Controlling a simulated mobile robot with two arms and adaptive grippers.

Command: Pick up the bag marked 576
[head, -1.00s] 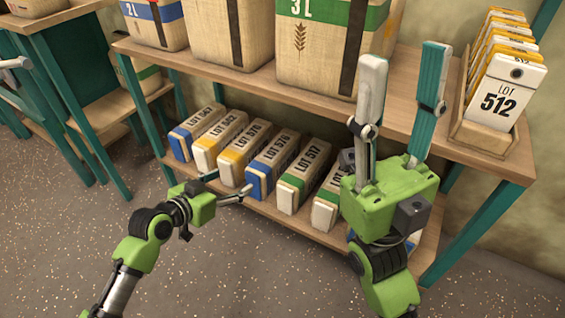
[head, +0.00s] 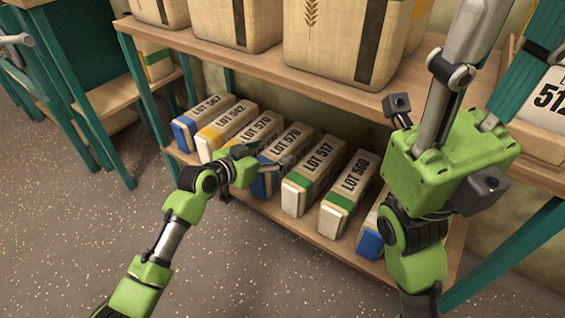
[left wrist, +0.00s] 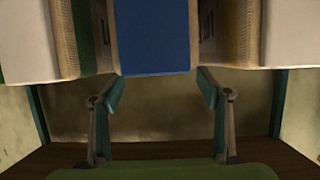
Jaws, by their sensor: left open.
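The bag marked 576 (head: 290,141) lies in a row on the lower shelf. It is cream with a blue front end, and its lettering reads LOT 576. My left gripper (head: 264,163) is at its front end, partly covering it. In the left wrist view, a blue bag end (left wrist: 153,38) is centred ahead of the open left fingers (left wrist: 158,84), with one finger towards each side. I cannot tell whether they touch it. My right gripper (head: 515,45) is raised at the right by the upper shelf, its fingers spread and empty.
Bags 570 (head: 257,127) and 517 (head: 316,172) flank it closely. Bags 567 (head: 207,112), 542 (head: 228,122) and 560 (head: 350,187) share the shelf. The upper shelf (head: 250,72) overhangs them, carrying large sacks (head: 345,35).

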